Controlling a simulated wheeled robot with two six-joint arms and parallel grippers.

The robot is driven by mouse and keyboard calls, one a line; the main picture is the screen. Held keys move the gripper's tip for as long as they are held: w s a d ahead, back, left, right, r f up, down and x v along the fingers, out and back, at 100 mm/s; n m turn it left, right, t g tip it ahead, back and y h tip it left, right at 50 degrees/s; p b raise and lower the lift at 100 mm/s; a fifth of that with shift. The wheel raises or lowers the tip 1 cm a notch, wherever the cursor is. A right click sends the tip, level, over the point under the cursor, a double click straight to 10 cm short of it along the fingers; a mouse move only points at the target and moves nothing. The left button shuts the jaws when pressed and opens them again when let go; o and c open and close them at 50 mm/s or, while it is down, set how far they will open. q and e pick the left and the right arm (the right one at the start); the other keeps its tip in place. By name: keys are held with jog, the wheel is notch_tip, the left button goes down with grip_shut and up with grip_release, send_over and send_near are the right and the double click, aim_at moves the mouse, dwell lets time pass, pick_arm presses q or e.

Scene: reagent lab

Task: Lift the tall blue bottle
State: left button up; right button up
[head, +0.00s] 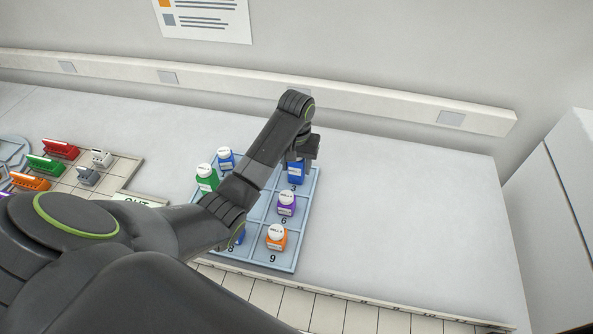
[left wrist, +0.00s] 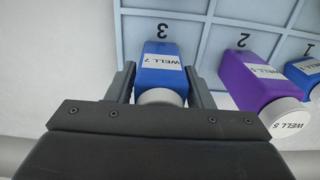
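The tall blue bottle (head: 295,173), with a white cap, stands upright in the cell marked 3 of the blue tray (head: 311,205). My left gripper (head: 303,153) is over it from above and hides its cap in the head view. In the left wrist view the blue bottle (left wrist: 162,66), labelled WELL 7, lies between the two fingers of my left gripper (left wrist: 160,80). The fingers run close along both sides; I cannot tell whether they touch it. My right gripper is not in view.
A purple bottle (head: 286,203) and an orange bottle (head: 276,238) stand nearer in the same column. A green bottle (head: 207,178) and another blue bottle (head: 226,159) are at the left. The counter right of the tray is clear. A wall rail (head: 400,107) runs behind.

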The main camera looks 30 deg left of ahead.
pick_arm(q)
jog(key=c, duration=0.6)
jog(key=shift+c, duration=0.2)
jog(key=shift+r, duration=0.6)
jog(key=shift+w+r+b, duration=0.1)
jog(key=shift+r+b, duration=0.2)
jog(key=shift+r, duration=0.35)
notch_tip(320, 180, up, 7)
jog(key=p, duration=0.6)
jog(key=shift+p, duration=0.3)
jog(key=shift+r+p, duration=0.25)
jog(key=shift+p, duration=0.1)
